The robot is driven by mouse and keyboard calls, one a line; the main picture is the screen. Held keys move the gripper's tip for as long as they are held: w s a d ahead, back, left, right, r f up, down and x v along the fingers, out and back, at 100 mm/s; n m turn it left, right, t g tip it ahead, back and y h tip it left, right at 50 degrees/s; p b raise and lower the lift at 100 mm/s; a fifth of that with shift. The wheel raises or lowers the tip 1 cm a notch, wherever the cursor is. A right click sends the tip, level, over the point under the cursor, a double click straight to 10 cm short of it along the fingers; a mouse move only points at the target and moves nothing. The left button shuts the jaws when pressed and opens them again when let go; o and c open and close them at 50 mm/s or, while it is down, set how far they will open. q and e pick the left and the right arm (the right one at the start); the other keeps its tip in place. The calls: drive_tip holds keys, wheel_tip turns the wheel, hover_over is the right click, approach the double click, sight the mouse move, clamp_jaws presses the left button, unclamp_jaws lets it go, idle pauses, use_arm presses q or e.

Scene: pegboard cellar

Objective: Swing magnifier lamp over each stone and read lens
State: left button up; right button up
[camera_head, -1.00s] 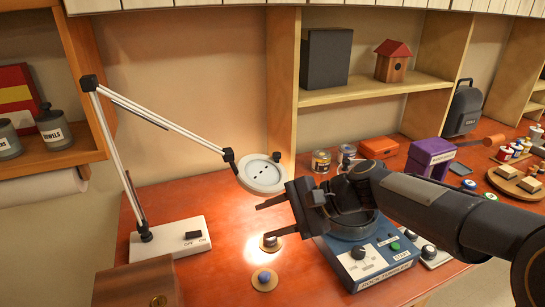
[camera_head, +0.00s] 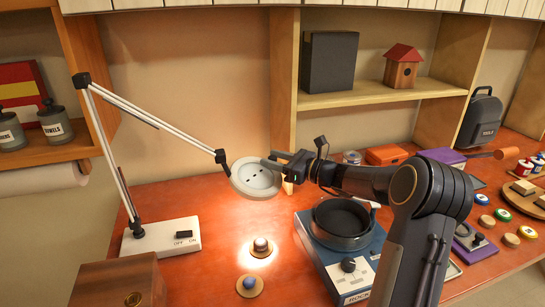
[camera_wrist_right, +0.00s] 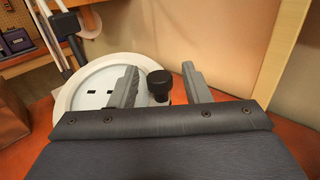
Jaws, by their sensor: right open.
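The white magnifier lamp stands on a base with an on/off switch (camera_head: 160,237). Its round lens head (camera_head: 257,178) hangs over the bench and throws a bright spot below. A blue stone (camera_head: 249,283) sits on another coaster nearer me, outside the brightest light. My right gripper (camera_head: 276,160) is open at the right rim of the lens head. In the right wrist view, a black knob (camera_wrist_right: 159,84) on the lamp head stands between the open fingers. The lens readout is too small to tell. My left gripper is not in view.
A blue rock tumbler (camera_head: 343,222) stands right of the stones, below my right arm. A wooden box (camera_head: 115,284) is at the front left. A shelf post (camera_head: 285,110) rises behind the lamp head. The bench between lamp base and stones is clear.

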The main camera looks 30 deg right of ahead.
drive_tip(key=shift+w+a, duration=0.25)
drive_tip(key=shift+w, duration=0.1)
clamp_jaws()
